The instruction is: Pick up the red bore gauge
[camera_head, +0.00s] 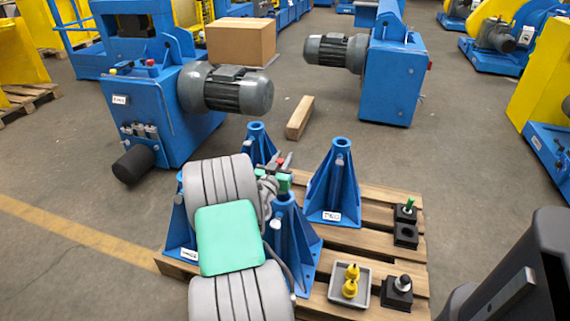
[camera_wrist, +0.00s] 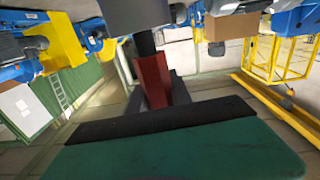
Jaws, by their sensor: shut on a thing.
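The red bore gauge (camera_wrist: 152,76) is in my gripper (camera_wrist: 163,92) in the wrist view. Its red body sits between the dark fingers, with a black neck and a wide dark grey part above it. In the head view a small red bit of it (camera_head: 281,161) shows beside my gripper (camera_head: 284,178), above the blue stands on the pallet. My arm and gripper hide most of the gauge there. An empty black holder (camera_head: 405,236) stands on the pallet at the right, below a black holder (camera_head: 406,212) with a green-topped piece.
Blue motor machines (camera_head: 390,85), a cardboard box (camera_head: 240,42) and a wooden block (camera_head: 300,117) stand behind.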

